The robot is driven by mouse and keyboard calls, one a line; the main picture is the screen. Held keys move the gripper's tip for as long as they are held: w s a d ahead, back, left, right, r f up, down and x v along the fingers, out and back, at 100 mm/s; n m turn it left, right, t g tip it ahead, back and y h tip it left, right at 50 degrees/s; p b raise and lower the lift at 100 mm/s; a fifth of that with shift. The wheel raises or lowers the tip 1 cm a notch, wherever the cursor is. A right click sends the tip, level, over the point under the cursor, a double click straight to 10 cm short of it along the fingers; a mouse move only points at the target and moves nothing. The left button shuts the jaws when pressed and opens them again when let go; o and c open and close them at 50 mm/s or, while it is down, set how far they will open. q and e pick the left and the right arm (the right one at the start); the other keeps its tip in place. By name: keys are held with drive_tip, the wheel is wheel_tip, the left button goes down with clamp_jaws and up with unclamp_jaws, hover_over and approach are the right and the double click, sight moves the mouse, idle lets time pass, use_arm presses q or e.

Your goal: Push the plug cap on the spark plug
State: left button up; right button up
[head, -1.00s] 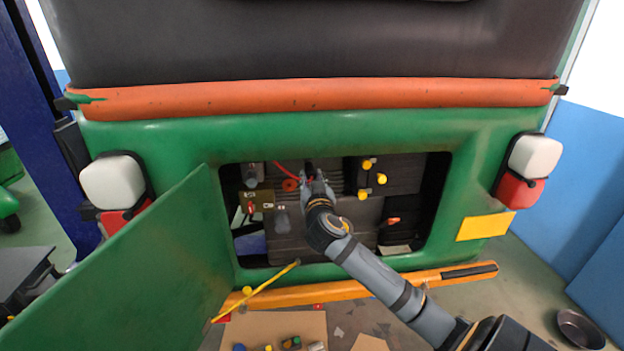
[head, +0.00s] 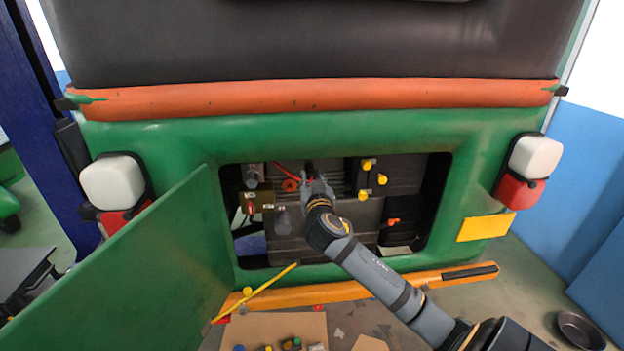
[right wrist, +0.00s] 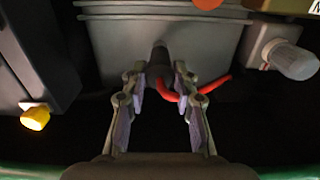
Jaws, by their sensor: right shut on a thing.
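My right gripper (head: 317,183) reaches into the open engine bay of the green vehicle. It is shut on the black plug cap (right wrist: 160,58), which sits between its fingertips (right wrist: 159,74) in the right wrist view. The cap also shows just above the fingers in the head view (head: 309,168). A red lead (right wrist: 213,84) runs from the cap past one finger; in the head view it curves off to the left (head: 287,170). The cap is against or close to the grey engine block (right wrist: 115,40). The spark plug itself is hidden, so I cannot tell how far the cap sits on it. My left gripper is out of view.
The bay's green hatch door (head: 130,270) hangs open at the left. Yellow caps (head: 382,180) sit right of my gripper, and a small panel with a red switch (head: 255,202) sits left. A yellow rod (head: 262,290) leans below the opening. An orange bumper (head: 370,288) runs beneath.

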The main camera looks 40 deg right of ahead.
drive_tip(key=shift+w+d, duration=0.2)
drive_tip(key=shift+w, duration=0.2)
idle(0.8)
drive_tip(key=o, duration=1.1)
drive_tip(key=shift+c, duration=0.4)
drive_tip(key=v, duration=0.8)
